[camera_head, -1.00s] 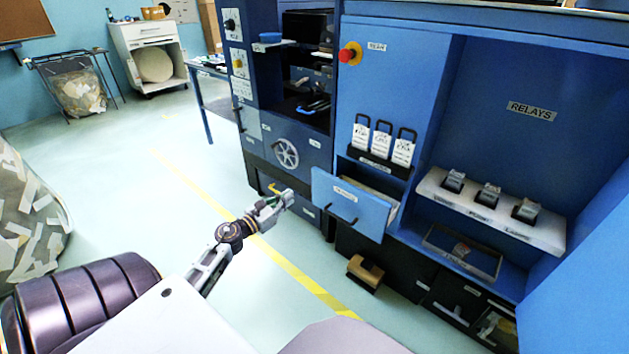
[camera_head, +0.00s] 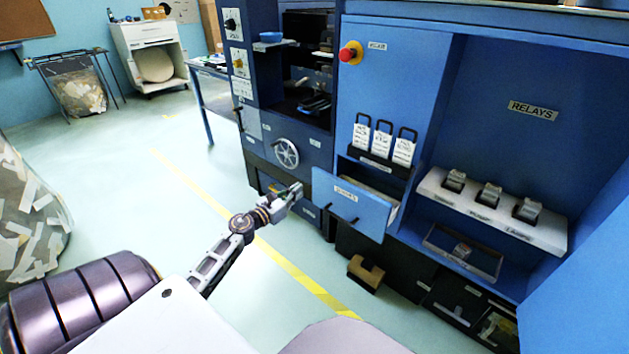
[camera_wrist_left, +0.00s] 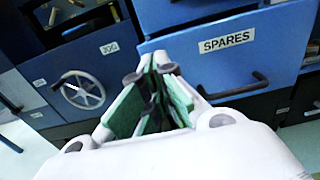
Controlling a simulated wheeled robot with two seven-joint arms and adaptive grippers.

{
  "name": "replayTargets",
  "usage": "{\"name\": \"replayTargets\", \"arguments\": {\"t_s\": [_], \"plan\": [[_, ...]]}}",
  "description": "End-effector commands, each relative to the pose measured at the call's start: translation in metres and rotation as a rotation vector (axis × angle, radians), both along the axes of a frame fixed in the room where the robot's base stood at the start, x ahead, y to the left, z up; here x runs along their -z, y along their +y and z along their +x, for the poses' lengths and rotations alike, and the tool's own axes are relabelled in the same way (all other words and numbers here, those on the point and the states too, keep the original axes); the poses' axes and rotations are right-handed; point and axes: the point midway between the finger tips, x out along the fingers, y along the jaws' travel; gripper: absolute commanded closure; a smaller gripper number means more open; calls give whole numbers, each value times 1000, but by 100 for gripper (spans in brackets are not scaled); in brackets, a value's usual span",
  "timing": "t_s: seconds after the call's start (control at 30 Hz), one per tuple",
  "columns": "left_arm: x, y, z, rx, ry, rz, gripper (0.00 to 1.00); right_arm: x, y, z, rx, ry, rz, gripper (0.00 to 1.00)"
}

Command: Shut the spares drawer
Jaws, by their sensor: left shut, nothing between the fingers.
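The spares drawer (camera_head: 352,204) is a blue drawer, pulled out from the blue cabinet under the row of padlock-like tags. Its front has a white label and a dark bar handle (camera_head: 342,211). In the left wrist view the drawer front (camera_wrist_left: 200,62) reads SPARES, with its handle (camera_wrist_left: 235,88) to the right of my fingers. My left gripper (camera_head: 297,190) is shut and empty, just left of the drawer front in the head view. My right gripper is not in view.
A handwheel (camera_head: 286,153) is on the dark cabinet left of the drawer. A brown block (camera_head: 366,272) sits low beneath the drawer. A white shelf (camera_head: 490,212) with several relays is at the right.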

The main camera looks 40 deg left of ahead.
Motion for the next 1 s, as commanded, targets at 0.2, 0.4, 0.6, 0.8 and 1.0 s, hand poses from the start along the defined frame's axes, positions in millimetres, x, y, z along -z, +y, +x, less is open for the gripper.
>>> {"name": "replayTargets", "arguments": {"t_s": [0.2,0.4,0.6,0.8,1.0], "plan": [[0,-2,20,1,-1,0,100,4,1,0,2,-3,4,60],[-1,-3,37,0,-2,0,100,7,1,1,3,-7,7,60],[-1,-4,53,0,-1,1,100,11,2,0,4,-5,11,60],[-1,-5,69,0,-2,0,100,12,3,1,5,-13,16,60],[0,-6,83,0,-1,0,100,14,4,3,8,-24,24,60]]}}
